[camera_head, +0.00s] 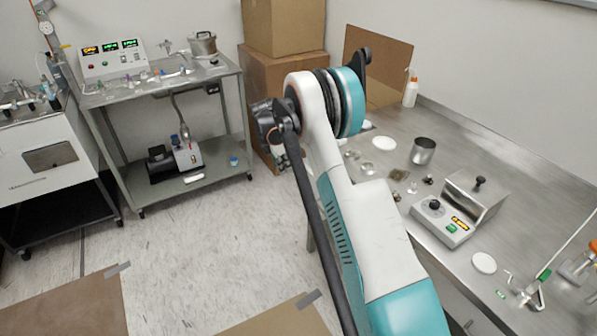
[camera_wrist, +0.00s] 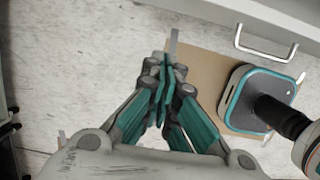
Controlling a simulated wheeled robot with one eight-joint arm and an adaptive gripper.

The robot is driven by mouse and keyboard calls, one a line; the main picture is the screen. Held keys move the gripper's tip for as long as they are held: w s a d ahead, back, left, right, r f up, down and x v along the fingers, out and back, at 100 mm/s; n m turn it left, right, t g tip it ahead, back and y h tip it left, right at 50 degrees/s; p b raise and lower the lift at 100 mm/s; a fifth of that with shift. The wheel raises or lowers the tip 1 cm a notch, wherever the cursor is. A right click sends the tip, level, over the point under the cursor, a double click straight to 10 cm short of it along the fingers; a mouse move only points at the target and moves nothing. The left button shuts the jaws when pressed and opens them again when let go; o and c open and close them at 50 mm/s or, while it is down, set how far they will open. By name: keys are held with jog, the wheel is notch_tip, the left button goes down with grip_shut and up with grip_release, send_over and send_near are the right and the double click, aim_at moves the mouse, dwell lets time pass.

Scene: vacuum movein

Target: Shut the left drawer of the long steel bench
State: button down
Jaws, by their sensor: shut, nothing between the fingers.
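The long steel bench (camera_head: 455,150) runs along the right side of the head view. My arm hides most of its front there, and I cannot make out the left drawer. In the wrist view, a pale grey drawer front (camera_wrist: 215,12) with a metal bar handle (camera_wrist: 262,53) shows at the upper right. I cannot tell which drawer this is or how far it stands open. My gripper (camera_wrist: 165,68) has its teal fingers together and empty, left of the handle and apart from it. In the head view the gripper is largely hidden behind my wrist.
The bench top holds a metal cup (camera_head: 423,151), a hotplate-like device (camera_head: 443,222) and several small dishes. Cardboard boxes (camera_head: 285,75) stand behind my arm. A steel cart (camera_head: 205,180) with instruments stands left. Brown sheets (camera_head: 70,308) lie on the otherwise open floor.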

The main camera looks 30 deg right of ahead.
jog(key=d+f+b, duration=0.4)
jog(key=d+f, duration=0.2)
jog(key=f, duration=0.3)
jog(key=shift+d, duration=0.15)
jog(key=d, duration=0.9)
jog(key=shift+w+d, duration=0.2)
jog(key=shift+w, duration=0.05)
